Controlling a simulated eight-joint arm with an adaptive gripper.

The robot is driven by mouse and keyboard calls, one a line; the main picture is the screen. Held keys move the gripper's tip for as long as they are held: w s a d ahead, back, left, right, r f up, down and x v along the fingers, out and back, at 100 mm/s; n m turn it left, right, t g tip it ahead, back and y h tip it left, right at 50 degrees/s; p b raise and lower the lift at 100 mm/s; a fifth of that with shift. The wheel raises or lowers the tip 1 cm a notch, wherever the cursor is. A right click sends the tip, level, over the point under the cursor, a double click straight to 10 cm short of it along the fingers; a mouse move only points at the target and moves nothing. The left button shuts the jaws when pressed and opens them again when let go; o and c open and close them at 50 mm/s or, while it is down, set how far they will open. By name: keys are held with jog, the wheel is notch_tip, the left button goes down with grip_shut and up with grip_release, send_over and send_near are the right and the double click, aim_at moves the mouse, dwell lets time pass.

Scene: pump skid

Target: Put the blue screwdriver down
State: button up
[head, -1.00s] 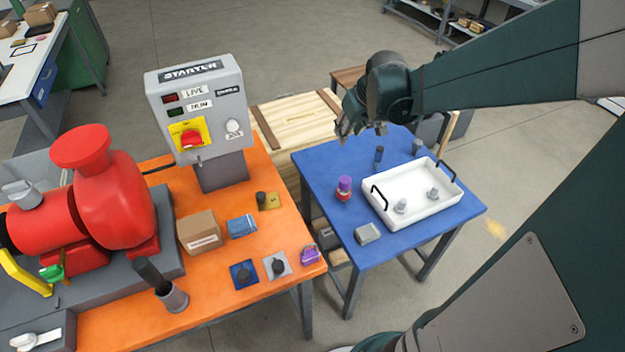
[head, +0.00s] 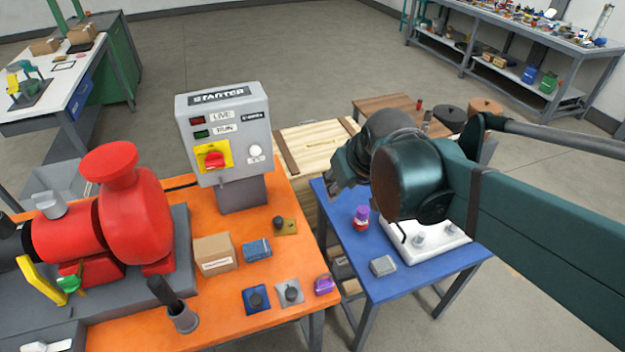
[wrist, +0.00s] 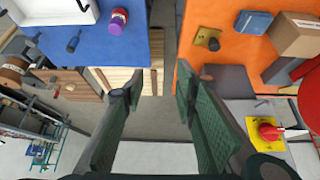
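My gripper (head: 338,182) is beyond my arm in the head view, near the left edge of the blue table (head: 345,235). In the wrist view my gripper (wrist: 155,88) has its two fingers apart, with nothing held between them and only floor and wooden surface behind. I cannot pick out a blue screwdriver for certain. A dark, handle-like item (wrist: 73,42) stands on the blue table in the wrist view, clear of the fingers; I cannot tell whether it is the screwdriver. My arm hides it in the head view.
The blue table bears a white tray (head: 440,252), a purple-and-red item (head: 361,217) and a grey block (head: 382,266). The orange table (head: 240,325) holds the starter box (head: 225,130), a red pump (head: 130,215), a carton (head: 214,254) and small parts. A gap separates the tables.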

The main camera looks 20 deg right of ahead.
jog(key=s+a, duration=0.5)
jog(key=s, duration=0.2)
jog(key=shift+s+a+t, duration=0.3)
jog(key=shift+s+t, duration=0.1)
dwell(1.0)
